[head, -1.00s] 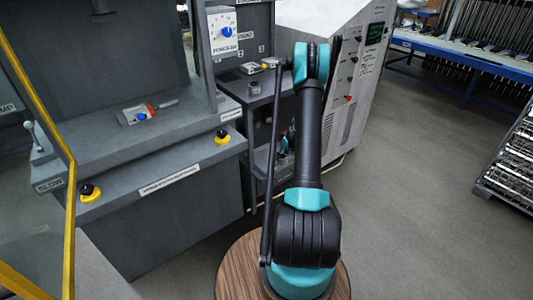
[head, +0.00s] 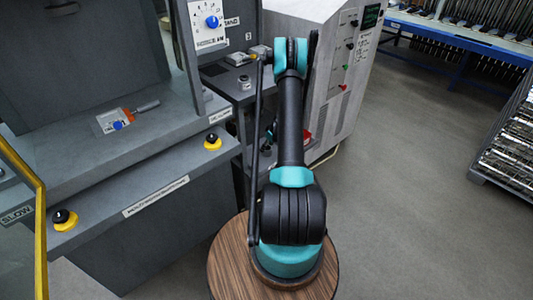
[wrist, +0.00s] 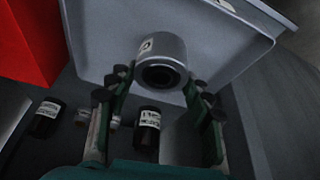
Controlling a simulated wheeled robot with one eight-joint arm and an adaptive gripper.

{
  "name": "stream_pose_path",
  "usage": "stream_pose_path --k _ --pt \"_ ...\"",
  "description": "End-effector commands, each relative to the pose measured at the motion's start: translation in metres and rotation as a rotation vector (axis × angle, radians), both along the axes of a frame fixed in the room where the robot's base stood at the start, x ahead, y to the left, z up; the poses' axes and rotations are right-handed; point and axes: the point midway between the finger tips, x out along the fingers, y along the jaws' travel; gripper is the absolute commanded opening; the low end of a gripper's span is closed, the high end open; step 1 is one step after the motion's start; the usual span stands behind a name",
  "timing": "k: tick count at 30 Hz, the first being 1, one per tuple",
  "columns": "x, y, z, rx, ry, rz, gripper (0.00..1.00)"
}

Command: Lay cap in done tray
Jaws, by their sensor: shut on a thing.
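In the wrist view my gripper (wrist: 158,88) is shut on a silver round cap (wrist: 165,50) with a dark hole facing the camera. The fingers stand on either side of it. A pale grey tray (wrist: 228,62) with a raised rim lies beyond the cap, at the top right. Whether this is the done tray cannot be read, and whether the cap touches it cannot be told. In the head view my gripper is mostly hidden behind my arm, low beside the grey machine.
A red surface (wrist: 32,42) lies left of the tray. Black labelled cylinders (wrist: 148,128) (wrist: 46,118) stand below the gripper. In the head view a grey bench (head: 150,135) is at left, a control cabinet (head: 335,75) behind, and open floor (head: 410,200) at right.

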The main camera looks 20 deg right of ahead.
Motion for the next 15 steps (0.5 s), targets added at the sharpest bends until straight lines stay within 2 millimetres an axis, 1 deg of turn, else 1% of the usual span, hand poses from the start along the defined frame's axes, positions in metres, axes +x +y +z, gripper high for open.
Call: stream_pose_path --k 9,15 --pt "0.0 0.0 -0.038 0.0 0.0 0.0 0.04" --pt "0.0 0.0 -0.04 0.0 0.0 0.0 0.04"
